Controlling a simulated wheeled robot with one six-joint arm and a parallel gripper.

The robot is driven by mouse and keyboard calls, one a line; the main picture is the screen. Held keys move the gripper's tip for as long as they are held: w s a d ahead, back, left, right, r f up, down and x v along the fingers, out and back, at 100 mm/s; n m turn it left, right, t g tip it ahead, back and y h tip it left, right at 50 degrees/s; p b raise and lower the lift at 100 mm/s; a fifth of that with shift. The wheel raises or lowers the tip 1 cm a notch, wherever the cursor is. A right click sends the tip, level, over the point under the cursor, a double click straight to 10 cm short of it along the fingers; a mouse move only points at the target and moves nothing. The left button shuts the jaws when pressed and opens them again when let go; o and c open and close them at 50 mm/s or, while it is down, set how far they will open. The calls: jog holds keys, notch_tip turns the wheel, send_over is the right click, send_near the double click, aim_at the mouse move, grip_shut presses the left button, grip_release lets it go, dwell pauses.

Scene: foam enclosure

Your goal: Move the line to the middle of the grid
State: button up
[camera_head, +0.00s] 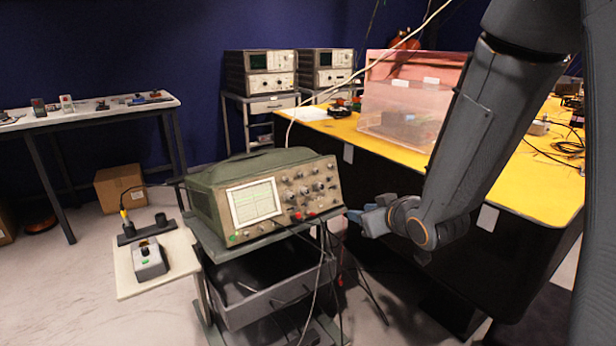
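A green oscilloscope (262,195) stands on a cart in the middle of the head view. Its lit screen (254,203) shows a grid; the line on it is too small to place surely. The control panel (310,190) to the right of the screen carries several dark knobs, with red plugs at its lower edge. My gripper (364,217) is just right of the panel, at about the height of its lower edge. Its blue-grey fingers point left toward the panel. Contact with a knob does not show, and the gap between the fingers is unclear.
Cables hang from the panel front over the cart (262,303). A yellow-topped table (540,185) stands behind my arm. A side shelf (125,270) holds a small box with a switch (149,260). Grey floor is free at the lower left.

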aim_at(302, 176)
jog(key=a+r+n+t+y, duration=0.3)
jog(key=a+r+y, duration=0.35)
jog(key=a, duration=0.25)
jog(key=shift+y, duration=0.25)
jog(key=p+x, duration=0.1)
jog(key=x, duration=0.6)
jog(key=shift+a+f, duration=0.15)
jog(key=shift+f, duration=0.05)
grip_shut()
